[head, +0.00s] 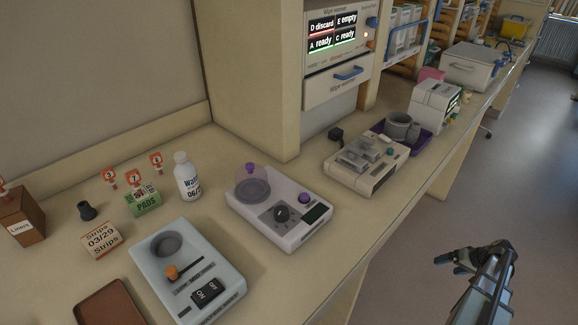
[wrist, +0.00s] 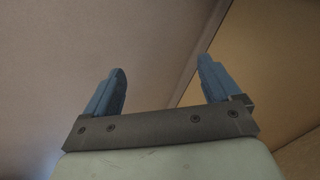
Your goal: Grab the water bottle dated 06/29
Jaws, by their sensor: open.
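A white water bottle (head: 187,177) stands upright on the counter in the head view, left of centre. Its label shows part of "Water" and "06/2"; the last digit is turned out of sight or too small to tell. My gripper (head: 458,257) is at the lower right of the head view, off the counter over the floor, far from the bottle. In the wrist view my gripper (wrist: 163,90) has its two blue fingers apart with nothing between them. The bottle does not show in the wrist view.
Right of the bottle is a white device with a knob (head: 283,210); in front is a pale device with an ON/OFF switch (head: 190,272). A green pads box (head: 143,203), strips box (head: 101,239) and small dark object (head: 87,210) stand left. A wipe warmer (head: 338,92) stands behind.

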